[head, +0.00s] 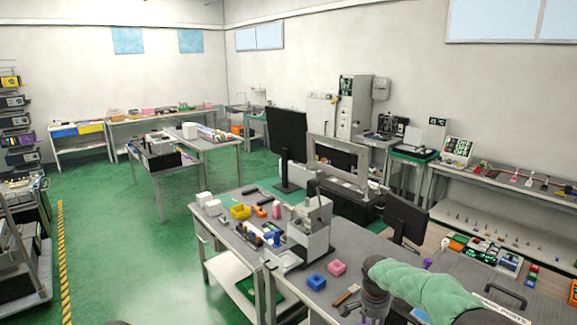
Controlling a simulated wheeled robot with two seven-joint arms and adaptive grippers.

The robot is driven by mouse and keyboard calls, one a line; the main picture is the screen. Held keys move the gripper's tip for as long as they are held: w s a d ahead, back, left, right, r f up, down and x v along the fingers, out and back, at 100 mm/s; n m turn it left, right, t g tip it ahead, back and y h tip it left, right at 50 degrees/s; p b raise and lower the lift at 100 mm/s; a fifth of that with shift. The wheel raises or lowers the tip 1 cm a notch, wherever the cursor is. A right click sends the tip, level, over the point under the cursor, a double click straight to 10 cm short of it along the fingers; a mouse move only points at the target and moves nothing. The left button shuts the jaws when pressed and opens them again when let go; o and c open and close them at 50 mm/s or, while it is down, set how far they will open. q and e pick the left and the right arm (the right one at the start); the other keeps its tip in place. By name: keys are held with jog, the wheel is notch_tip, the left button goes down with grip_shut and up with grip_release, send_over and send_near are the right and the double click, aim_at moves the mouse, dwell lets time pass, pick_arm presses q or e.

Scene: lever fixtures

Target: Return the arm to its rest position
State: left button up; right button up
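My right arm, in a green sleeve, comes in from the lower right over the near end of the grey workbench (345,245). Its dark wrist points down, and my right gripper (371,319) is cut off by the bottom edge, so its fingers cannot be made out. My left gripper is not in view. A grey-white bench machine (312,232) with a dark upright part on top stands on the workbench, left of my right arm and apart from it. Whether a lever on it is raised or lowered is too small to tell.
A blue block (316,282), a pink block (337,268) and a brown-handled brush-like tool (346,295) lie close to my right wrist. A dark monitor (407,218) stands just behind my arm. Green floor (130,250) is open on the left.

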jog(key=s+a+f+n+y, duration=0.15)
jog(key=s+a+f, duration=0.25)
jog(key=f, duration=0.4)
jog(key=s+a+f+n+y, duration=0.1)
jog(key=s+a+f+n, duration=0.15)
jog(key=f, duration=0.45)
jog(key=s+a+f+n+y+b, duration=0.1)
jog(key=s+a+f, duration=0.2)
jog(key=s, duration=0.6)
jog(key=s+a+f+n+b, duration=0.1)
jog(key=s+a+f, duration=0.1)
jog(key=s+f, duration=0.5)
jog(key=s+a+f+y+b, duration=0.1)
jog(key=s+a+f, duration=0.2)
jog(key=s, duration=0.9)
jog(key=shift+a+f+n+g+y, duration=0.3)
jog(key=shift+a+f+n+y, duration=0.1)
jog(key=shift+f, duration=0.55)
